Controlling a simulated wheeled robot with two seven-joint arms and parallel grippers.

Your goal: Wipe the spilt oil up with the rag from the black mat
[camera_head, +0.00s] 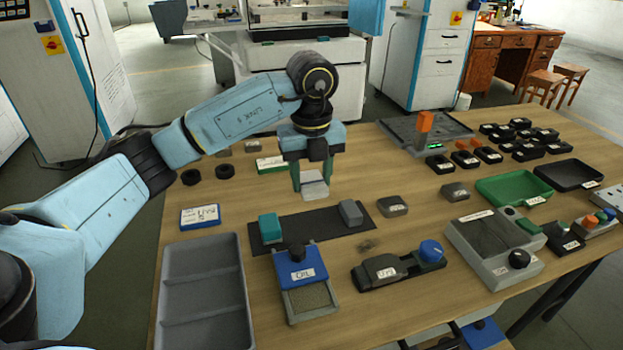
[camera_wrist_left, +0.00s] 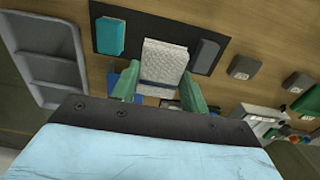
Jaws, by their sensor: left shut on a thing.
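My left gripper (camera_head: 312,178) points down over the table, its green fingers shut on a pale folded rag (camera_head: 315,190). In the left wrist view the rag (camera_wrist_left: 163,62) sits between the two fingers (camera_wrist_left: 160,82). The rag appears held above the table near the back edge of the black mat (camera_head: 302,227). The mat bears a teal block (camera_head: 270,227) at its left and a grey block (camera_head: 351,212) at its right. A small dark stain (camera_head: 367,246), which looks like the spilt oil, lies on the wood in front of the mat. My right gripper is out of view.
A grey divided tray (camera_head: 205,300) stands at the front left. A blue-topped oil box (camera_head: 302,285) and a black holder with a blue knob (camera_head: 398,268) stand in front of the mat. A grey block (camera_head: 392,206) lies to its right. Several small parts and trays fill the right side.

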